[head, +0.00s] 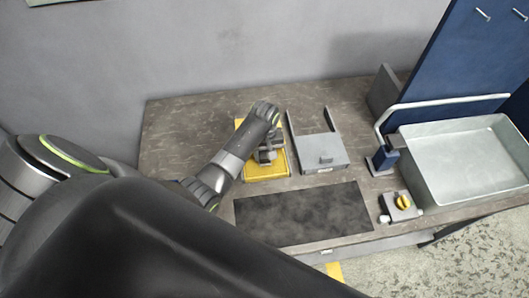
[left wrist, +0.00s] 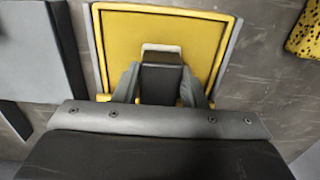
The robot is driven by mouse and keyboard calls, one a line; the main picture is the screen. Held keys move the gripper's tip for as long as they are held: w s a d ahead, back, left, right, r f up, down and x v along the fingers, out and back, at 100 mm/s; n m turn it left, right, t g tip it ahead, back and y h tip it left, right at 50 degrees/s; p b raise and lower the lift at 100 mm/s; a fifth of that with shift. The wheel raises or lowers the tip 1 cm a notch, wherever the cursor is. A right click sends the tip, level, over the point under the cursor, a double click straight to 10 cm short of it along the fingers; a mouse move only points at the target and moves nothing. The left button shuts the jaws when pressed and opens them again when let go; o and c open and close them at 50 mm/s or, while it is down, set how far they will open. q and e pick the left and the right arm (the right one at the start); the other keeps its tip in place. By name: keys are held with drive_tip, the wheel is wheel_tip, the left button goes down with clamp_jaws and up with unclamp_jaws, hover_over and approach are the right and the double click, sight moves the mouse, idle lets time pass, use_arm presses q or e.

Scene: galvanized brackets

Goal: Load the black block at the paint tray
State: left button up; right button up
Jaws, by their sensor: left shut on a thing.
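My left gripper (head: 266,158) is over the front part of a yellow tray (head: 280,170) on the bench. In the left wrist view the gripper (left wrist: 161,88) is shut on a black block (left wrist: 160,82), one finger on each side. A pale piece (left wrist: 161,48) shows at the block's far end. Behind it lies the yellow tray (left wrist: 190,28) with its raised rim and grey side strips. I cannot tell whether the block touches the tray. My forearm hides part of the tray in the head view. My right gripper is not in view.
A grey box (head: 322,152) with two upright rails stands right of the tray. A dark mat (head: 300,214) lies in front. A speckled yellow thing (left wrist: 306,30) is nearby.

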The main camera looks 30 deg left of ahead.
sight(265, 152)
use_arm(q)
drive_tip(key=shift+f, duration=0.55)
idle(1.7)
drive_tip(key=shift+r, duration=3.55)
